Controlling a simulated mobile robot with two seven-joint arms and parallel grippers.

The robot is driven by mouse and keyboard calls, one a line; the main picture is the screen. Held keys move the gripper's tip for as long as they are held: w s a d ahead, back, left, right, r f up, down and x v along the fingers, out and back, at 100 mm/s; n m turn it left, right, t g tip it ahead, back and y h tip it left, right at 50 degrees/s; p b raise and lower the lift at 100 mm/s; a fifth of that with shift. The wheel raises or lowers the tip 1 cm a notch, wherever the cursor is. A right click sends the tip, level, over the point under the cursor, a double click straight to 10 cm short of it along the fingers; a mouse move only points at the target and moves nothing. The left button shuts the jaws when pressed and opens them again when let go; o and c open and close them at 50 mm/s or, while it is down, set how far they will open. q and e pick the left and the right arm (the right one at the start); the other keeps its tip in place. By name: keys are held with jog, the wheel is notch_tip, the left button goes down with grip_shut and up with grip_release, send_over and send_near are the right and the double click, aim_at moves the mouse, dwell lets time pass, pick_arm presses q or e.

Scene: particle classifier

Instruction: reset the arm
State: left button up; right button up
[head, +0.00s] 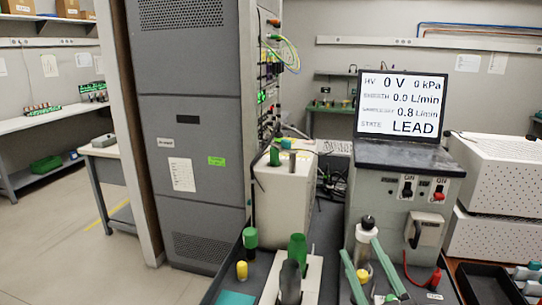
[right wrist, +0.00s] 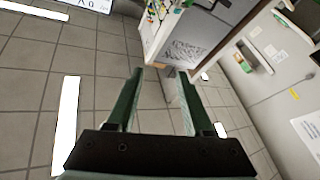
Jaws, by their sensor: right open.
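My right gripper (head: 360,247) shows at the bottom of the head view, right of centre, with its two green fingers spread apart. Nothing is between its fingers in the right wrist view (right wrist: 160,73), where they stand open and empty over the tiled floor (right wrist: 50,60). In the head view a silver, black-capped bottle (head: 367,225) shows right by the fingers; I cannot tell whether they touch it. My left gripper is not in view.
The instrument (head: 385,195) with a screen (head: 401,105) reading 0 V and LEAD stands behind the gripper. A white block (head: 313,280) with green and dark pieces is to the left. A yellow-capped vial (head: 242,271) and a black tray (head: 487,284) are nearby. A grey cabinet (head: 190,75) stands at left.

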jog(key=s+d+f+m+g+h, duration=0.2)
jog(key=d+f+m+g+h, duration=0.3)
jog(key=f, duration=0.7)
jog(key=s+d+f+g+y, duration=0.1)
jog(key=s+f+g, duration=1.2)
jog(key=s+f, duration=0.65)
jog(key=w+a+f+t+y, duration=0.2)
jog(key=w+a+f+t, duration=0.2)
jog(key=f, duration=0.5)
jog(key=shift+f+t+y+p, duration=0.35)
jog(key=shift+t+p, duration=0.1)
jog(key=shift+t, duration=0.55)
